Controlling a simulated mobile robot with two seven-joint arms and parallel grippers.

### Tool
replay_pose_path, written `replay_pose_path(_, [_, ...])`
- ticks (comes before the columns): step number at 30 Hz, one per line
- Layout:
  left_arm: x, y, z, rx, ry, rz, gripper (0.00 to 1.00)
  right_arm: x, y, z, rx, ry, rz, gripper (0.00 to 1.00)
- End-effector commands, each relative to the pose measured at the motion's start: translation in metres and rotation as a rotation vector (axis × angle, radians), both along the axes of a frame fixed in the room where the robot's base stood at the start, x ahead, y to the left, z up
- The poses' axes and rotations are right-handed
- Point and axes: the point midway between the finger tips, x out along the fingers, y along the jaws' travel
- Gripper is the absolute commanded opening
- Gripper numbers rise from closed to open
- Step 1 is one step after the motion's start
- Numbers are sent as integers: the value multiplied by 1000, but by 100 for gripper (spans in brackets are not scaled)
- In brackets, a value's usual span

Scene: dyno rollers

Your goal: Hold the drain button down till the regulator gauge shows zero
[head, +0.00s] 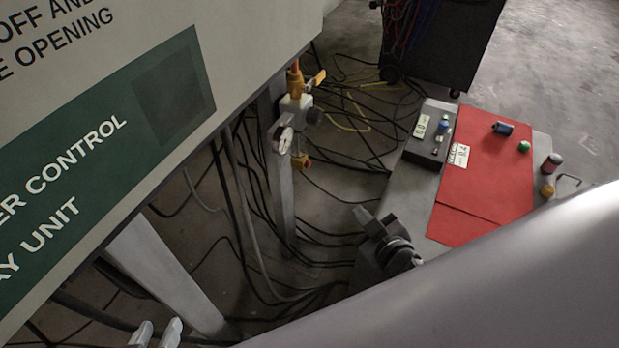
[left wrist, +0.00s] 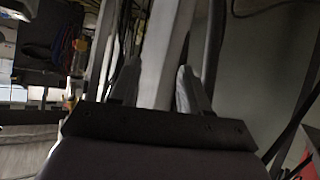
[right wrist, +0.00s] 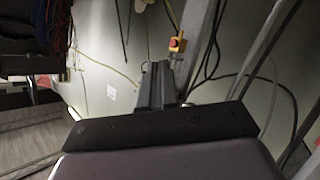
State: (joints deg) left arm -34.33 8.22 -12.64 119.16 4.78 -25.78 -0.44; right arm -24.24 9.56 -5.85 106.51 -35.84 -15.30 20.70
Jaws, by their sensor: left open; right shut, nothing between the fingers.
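The regulator (head: 294,110) is fixed to a pale post, with a round white gauge (head: 284,140) on its side; the reading is too small to tell. A small yellow-and-red part (head: 301,161) at its lower end may be the drain button. A similar part (right wrist: 177,42) shows just beyond my right fingertips in the right wrist view. My left gripper (head: 155,333) is open and empty at the bottom left; its spread fingers also show in the left wrist view (left wrist: 156,85). My right gripper (right wrist: 158,80) is shut and empty; I cannot make it out in the head view.
A large panel (head: 160,95) overhangs the left. Black cables (head: 325,235) cover the floor below the regulator. A bench with a red mat (head: 475,180), small parts and a vise-like tool (head: 385,240) stands right. A dark cart (head: 440,45) is behind. My own arm fills the lower right.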

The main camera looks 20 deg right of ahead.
Motion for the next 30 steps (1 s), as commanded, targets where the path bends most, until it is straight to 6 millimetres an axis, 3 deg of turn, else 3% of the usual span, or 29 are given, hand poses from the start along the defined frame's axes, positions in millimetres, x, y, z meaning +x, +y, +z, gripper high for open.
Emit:
replay_pose_path(1, [2,-3,-16,-9,-9,-6,46,9,-5,-15,-30,-29,-2,0])
replay_pose_path(9, [9,-19,-42,-53,-33,-33,46,48,-24,-29,-173,-162,-4,0])
replay_pose_path(21, [15,-38,-74,-108,-66,-75,46,91,-42,-46,-355,-311,6,0])
replay_pose_path(30, [17,-48,-84,-135,-82,-97,46,109,-48,-51,-444,-372,12,0])
